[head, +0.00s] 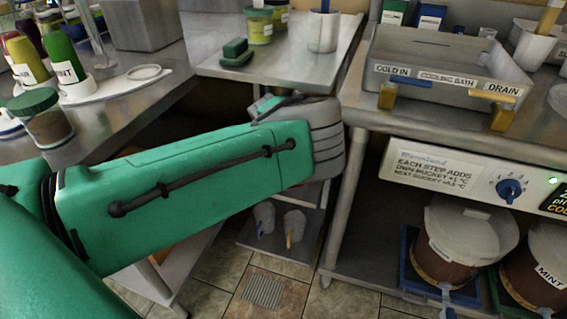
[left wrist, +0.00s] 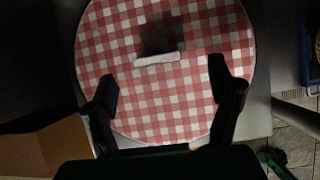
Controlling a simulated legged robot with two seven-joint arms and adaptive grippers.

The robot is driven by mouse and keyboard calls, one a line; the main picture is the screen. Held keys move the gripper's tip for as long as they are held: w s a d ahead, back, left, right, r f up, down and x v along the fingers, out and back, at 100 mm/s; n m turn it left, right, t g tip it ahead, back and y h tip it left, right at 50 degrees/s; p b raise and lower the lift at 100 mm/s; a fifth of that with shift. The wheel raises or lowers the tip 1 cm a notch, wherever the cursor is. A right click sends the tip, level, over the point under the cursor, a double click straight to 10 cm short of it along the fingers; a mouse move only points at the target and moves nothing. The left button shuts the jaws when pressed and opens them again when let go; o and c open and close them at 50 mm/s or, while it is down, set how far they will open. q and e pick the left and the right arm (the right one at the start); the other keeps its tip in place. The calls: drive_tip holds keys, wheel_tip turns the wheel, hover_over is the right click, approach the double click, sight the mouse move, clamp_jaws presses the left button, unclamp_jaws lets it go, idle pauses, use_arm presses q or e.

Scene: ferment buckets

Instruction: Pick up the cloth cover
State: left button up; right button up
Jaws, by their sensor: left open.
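The cloth cover (left wrist: 190,105) is a round red-and-white checked piece that fills the upper middle of the left wrist view. A pale strip like a tab (left wrist: 160,57) crosses its middle, with a dark patch just above it. My left gripper (left wrist: 163,76) is open, with its two dark fingers apart over the cloth and the pale strip beyond and between the tips. Nothing is between the fingers; I cannot tell how far they are above the cloth. In the head view my left arm hides its gripper, and the cloth does not show. My right gripper is in neither view.
A cooling bath box (head: 435,62) stands on the right bench (head: 365,108). Lidded buckets (head: 455,245) sit on the shelf below. Bottles and jars (head: 62,62) crowd the left counter. A green sponge (head: 236,50) lies on the back counter. A cardboard-coloured box (left wrist: 50,148) shows lower left.

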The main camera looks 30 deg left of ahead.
use_arm(q)
drive_tip(key=x, duration=0.1)
drive_tip(key=b+x, duration=0.1)
drive_tip(key=x, duration=0.1)
drive_tip(key=b+x, duration=0.1)
drive_tip(key=x, duration=0.1)
drive_tip(key=shift+s+a+f, duration=0.15)
drive_tip(key=shift+s+a, duration=0.1)
drive_tip(key=shift+a, duration=0.05)
drive_tip(key=shift+w+d+f+b, duration=0.15)
drive_tip(key=shift+w+d+b, duration=0.15)
drive_tip(key=shift+d, duration=0.05)
drive_tip(key=shift+a, duration=0.1)
drive_tip(key=shift+a, duration=0.2)
drive_tip(key=c, duration=0.5)
drive_tip(key=shift+a+f, duration=0.1)
drive_tip(key=shift+a, duration=0.1)
drive_tip(key=c, duration=0.8)
drive_tip(key=shift+d, duration=0.1)
